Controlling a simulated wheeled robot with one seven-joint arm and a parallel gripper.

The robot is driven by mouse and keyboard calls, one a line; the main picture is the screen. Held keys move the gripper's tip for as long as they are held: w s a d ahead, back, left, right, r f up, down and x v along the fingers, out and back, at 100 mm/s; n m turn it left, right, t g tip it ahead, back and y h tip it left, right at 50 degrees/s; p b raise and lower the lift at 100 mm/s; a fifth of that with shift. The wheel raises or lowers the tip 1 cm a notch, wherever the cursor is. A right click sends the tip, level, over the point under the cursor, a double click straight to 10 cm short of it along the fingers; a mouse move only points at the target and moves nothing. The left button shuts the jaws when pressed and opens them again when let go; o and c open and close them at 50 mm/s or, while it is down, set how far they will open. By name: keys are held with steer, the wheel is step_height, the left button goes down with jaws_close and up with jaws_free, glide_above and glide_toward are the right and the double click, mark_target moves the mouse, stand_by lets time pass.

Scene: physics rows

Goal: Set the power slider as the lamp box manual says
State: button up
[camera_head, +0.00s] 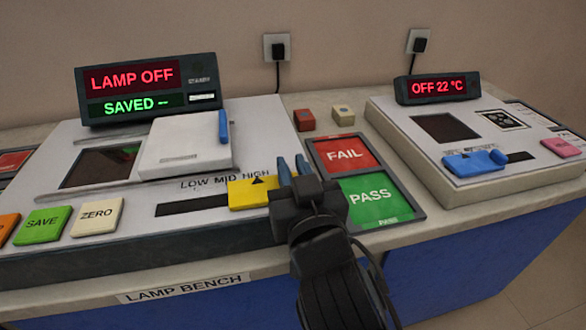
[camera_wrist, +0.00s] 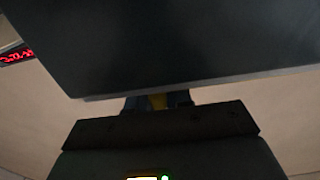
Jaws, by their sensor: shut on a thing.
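The yellow power slider (camera_head: 250,193) sits at the right end of its dark slot (camera_head: 192,205) on the lamp box (camera_head: 262,118). Its black arrow points up at the HIGH mark, right of LOW and MID. My gripper (camera_head: 293,172), with blue fingers, is at the slider's right end, shut on it. In the wrist view, a bit of the yellow slider (camera_wrist: 158,102) shows between the fingers. The lamp display (camera_head: 150,90) reads LAMP OFF and SAVED --. No manual is readable in these views.
A white lidded cover (camera_head: 185,146) with a blue handle stands behind the slot. SAVE (camera_head: 42,225) and ZERO (camera_head: 97,217) buttons are at left. FAIL (camera_head: 345,153) and PASS (camera_head: 374,198) pads lie right of my gripper. A second device (camera_head: 470,150) stands further right, its display reading OFF 22 °C.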

jaws_close()
steer(key=s+a+b, duration=0.1)
steer(key=a, duration=0.2)
steer(key=a+b, duration=0.2)
steer(key=a, duration=0.1)
steer(key=s+a+b, duration=0.1)
steer(key=a+b, duration=0.1)
steer(key=a, duration=0.1)
steer(key=shift+s+a+f, duration=0.15)
steer(key=shift+s+a, duration=0.05)
steer(key=shift+s, duration=0.15)
steer(key=shift+s+a, duration=0.1)
steer(key=shift+a, duration=0.2)
steer(key=o, duration=0.7)
jaws_free()
steer(key=shift+a, duration=0.1)
steer(key=shift+o, duration=0.2)
